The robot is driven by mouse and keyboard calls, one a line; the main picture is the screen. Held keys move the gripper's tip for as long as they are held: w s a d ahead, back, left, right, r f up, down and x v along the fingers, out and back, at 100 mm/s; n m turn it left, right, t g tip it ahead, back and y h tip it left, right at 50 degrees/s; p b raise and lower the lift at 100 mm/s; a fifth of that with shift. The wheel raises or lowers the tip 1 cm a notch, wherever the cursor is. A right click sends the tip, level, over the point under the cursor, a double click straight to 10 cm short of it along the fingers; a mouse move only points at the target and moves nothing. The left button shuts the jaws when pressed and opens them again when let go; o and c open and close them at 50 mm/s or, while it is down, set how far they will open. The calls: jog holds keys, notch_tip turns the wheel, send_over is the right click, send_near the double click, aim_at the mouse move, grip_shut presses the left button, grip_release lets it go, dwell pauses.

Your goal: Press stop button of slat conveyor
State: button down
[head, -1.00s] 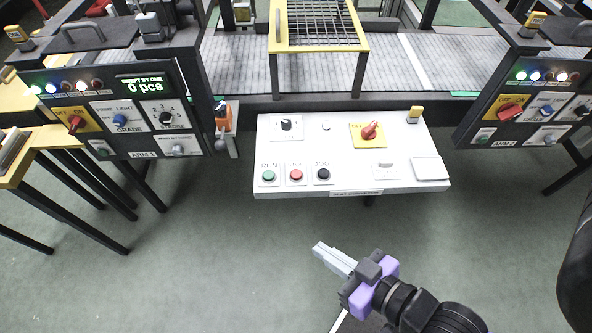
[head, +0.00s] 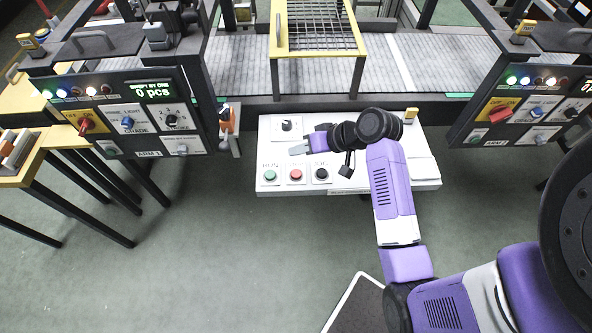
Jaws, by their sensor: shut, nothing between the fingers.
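The white control panel (head: 272,205) of the slat conveyor stands in the middle of the head view. Along its front edge are a green button (head: 269,175), a red button (head: 295,174) and a black button (head: 321,174). The green one's label appears to read RUN and the black one's JOG; the red one's label is too small to read. My gripper (head: 292,151) is shut and empty, its fingertips pointing left, just behind the red button in the picture. Its height above the panel is unclear. My arm hides the panel's right middle, including the red rotary switch seen earlier.
A black selector knob (head: 287,125) sits at the panel's back left. The slat conveyor (head: 420,62) with a yellow-framed guard (head: 362,50) runs behind. Dark control boxes (head: 150,118) stand at left and right (head: 520,110). The green floor in front is open.

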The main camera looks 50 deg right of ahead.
jog(key=shift+d+r, duration=0.15)
jog(key=shift+d, duration=0.05)
dwell(0.3)
jog(key=b, duration=0.7)
send_over(299, 174)
notch_tip(299, 174, down, 6)
jog(key=shift+f, duration=0.15)
jog(key=shift+f+b, duration=0.5)
jog(key=shift+f, duration=0.9)
dwell(0.4)
jog(key=shift+f, duration=0.3)
jog(key=shift+f+b, duration=0.3)
jog(key=shift+f, duration=0.15)
dwell(0.9)
jog(key=shift+r, duration=0.15)
jog(key=shift+r+p, duration=0.75)
jog(key=shift+p, duration=0.25)
